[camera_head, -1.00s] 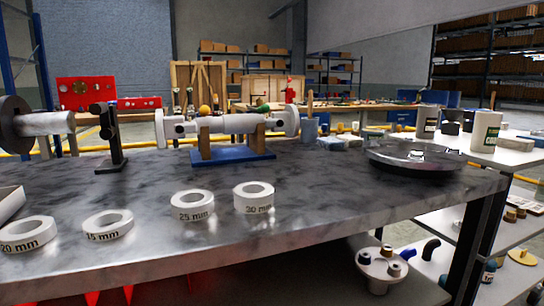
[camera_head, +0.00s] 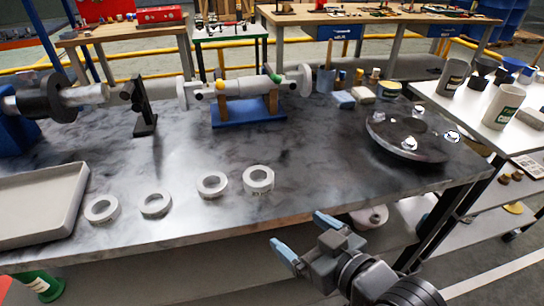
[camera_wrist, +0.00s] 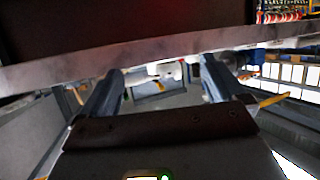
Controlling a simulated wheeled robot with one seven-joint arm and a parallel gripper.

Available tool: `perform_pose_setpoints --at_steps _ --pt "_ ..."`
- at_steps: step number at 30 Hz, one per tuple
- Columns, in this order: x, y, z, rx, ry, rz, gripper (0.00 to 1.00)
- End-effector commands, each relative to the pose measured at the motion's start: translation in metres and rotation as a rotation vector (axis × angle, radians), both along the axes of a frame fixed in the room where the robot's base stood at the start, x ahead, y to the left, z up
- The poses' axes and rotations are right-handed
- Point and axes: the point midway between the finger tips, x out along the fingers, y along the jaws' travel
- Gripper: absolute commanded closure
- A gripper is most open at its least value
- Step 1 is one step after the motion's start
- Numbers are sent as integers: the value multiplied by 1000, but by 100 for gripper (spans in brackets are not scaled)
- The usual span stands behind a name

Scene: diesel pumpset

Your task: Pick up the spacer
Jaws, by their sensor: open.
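Several white ring-shaped spacers stand in a row along the front of the dark metal table (camera_head: 330,165). From left to right they are a first ring (camera_head: 103,218), a second ring (camera_head: 157,212), a third ring (camera_head: 212,194) and a fourth ring (camera_head: 259,187). Their labels are too small to read now. My gripper (camera_head: 306,236) is open and empty in front of the table's front edge, below and right of the fourth ring, apart from all of them. The wrist view shows both open fingers (camera_wrist: 160,78) under the table edge, with no spacer visible.
A grey tray (camera_head: 35,205) lies at the table's left. Behind the rings are a black stand (camera_head: 146,120), a shaft assembly on a blue base (camera_head: 250,112) and a dark round plate (camera_head: 400,140) at right. Bare tabletop surrounds the rings.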

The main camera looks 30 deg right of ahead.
Motion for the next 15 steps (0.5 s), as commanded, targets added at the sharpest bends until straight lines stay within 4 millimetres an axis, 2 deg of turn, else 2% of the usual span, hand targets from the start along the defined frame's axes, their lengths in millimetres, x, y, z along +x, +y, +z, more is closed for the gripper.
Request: perform_pose_setpoints --at_steps 1,3,5,12,15 --pt "7 0 18 1 -2 3 3" --pt "15 1 29 2 1 7 3" --pt "28 1 24 3 2 14 3" --pt "70 4 41 5 15 42 3" --pt "81 5 46 5 21 50 3"
